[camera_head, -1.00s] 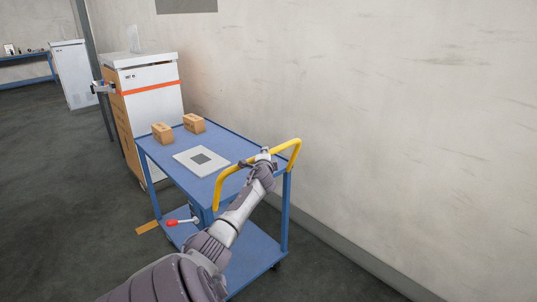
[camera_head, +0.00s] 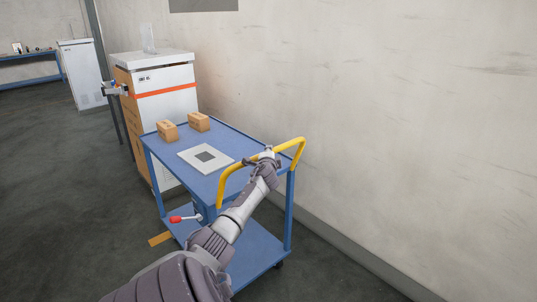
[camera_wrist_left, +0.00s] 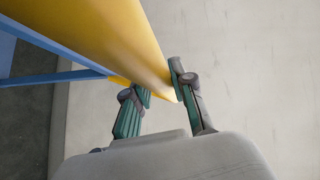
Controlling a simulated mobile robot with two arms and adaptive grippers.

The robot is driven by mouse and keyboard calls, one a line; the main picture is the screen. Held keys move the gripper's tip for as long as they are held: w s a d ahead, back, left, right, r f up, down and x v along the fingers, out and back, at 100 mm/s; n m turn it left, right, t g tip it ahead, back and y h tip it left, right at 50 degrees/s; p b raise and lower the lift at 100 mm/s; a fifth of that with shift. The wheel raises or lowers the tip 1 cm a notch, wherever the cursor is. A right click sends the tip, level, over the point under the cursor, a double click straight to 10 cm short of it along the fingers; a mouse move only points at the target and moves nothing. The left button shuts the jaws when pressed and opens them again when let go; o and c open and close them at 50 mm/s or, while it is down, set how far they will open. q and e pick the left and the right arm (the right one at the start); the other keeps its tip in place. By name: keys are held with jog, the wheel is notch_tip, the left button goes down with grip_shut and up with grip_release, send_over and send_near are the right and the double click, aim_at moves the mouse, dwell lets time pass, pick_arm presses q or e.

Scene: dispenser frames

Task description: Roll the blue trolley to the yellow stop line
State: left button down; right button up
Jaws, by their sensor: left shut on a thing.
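The blue trolley (camera_head: 246,190) stands beside the wall, with a yellow push handle (camera_head: 229,174) at its near end. My left gripper (camera_head: 265,154) is shut on the handle near its middle. In the left wrist view, the fingers (camera_wrist_left: 158,97) sit on either side of the yellow bar (camera_wrist_left: 110,40). A short yellow-orange strip (camera_head: 160,239) lies on the floor left of the trolley; the trolley may hide more of it. My right gripper is not in view.
Two small cartons (camera_head: 198,122) and a flat grey plate (camera_head: 206,157) lie on the trolley top. A white cabinet (camera_head: 167,105) stands close beyond the far end. The floor to the left is open.

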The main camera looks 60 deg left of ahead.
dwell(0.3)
pick_arm(q)
jog(key=c, duration=1)
grip_release()
jog(key=shift+w, duration=0.1)
jog(key=v, duration=1.2)
